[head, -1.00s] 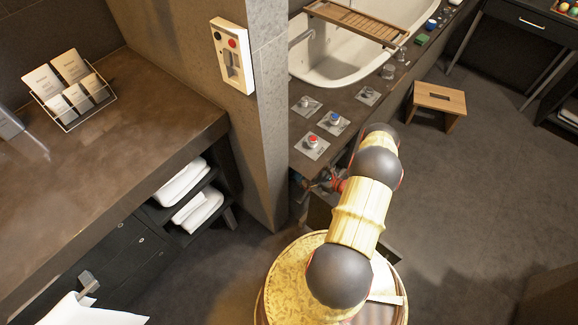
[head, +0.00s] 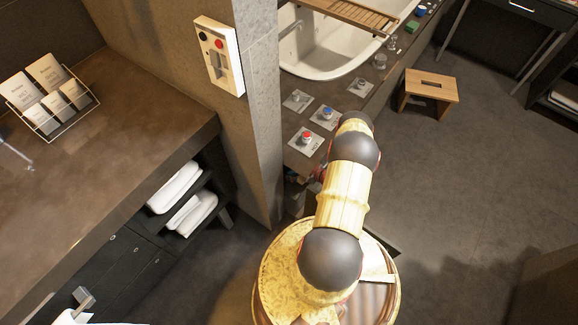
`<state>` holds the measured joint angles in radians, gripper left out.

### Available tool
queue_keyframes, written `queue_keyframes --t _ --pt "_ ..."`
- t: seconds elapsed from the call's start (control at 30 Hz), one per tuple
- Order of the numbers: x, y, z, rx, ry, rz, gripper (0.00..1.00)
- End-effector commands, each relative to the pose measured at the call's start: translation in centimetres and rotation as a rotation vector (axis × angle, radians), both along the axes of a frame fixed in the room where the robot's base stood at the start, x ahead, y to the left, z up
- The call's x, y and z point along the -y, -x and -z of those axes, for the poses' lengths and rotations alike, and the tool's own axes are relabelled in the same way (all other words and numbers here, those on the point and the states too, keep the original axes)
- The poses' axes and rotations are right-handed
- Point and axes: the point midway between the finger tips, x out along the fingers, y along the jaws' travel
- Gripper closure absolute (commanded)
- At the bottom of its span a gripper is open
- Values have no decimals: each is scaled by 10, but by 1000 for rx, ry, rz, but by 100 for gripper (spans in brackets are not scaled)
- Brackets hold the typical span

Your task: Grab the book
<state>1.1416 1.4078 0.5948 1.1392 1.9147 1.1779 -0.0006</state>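I cannot pick out a book for certain. A wire rack (head: 68,127) on the brown counter at the left holds several upright white booklets or cards (head: 47,73), their print too small to read. My arm reaches up the middle of the head view. My gripper (head: 318,173) is almost wholly hidden behind the arm, beside the dark ledge of the tub. Only a small reddish part shows, so its fingers and anything in them cannot be seen. It is far to the right of the rack.
A stone pillar (head: 258,120) with a wall panel (head: 218,58) stands between the brown counter (head: 130,120) and the bathtub (head: 330,45). Rolled towels (head: 190,213) lie on shelves below the counter. A wooden stool (head: 431,86) stands on open floor at the right.

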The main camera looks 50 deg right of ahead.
Motion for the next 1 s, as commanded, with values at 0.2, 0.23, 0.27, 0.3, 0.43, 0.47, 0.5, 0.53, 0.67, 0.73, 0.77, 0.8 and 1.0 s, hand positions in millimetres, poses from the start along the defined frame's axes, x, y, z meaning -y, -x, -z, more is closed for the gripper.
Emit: queue_keyframes --t 0.2,0.23,0.27,0.3,0.43,0.47,0.5,0.53,0.67,0.73,0.77,0.8,1.0 --pt "0 0 0 0 0 0 19" --pt "0 0 0 0 0 0 21" --pt "0 0 0 0 0 0 23" --pt "0 0 0 0 0 0 25" --pt "0 0 0 0 0 0 33" --pt "0 0 0 0 0 0 34" --pt "0 0 0 0 0 0 37" --pt "0 0 0 0 0 0 38" --pt "0 0 0 0 0 0 46" --pt "0 0 0 0 0 0 50" --pt "0 0 0 0 0 0 51" --pt "0 0 0 0 0 0 54" --pt "0 0 0 0 0 0 54"
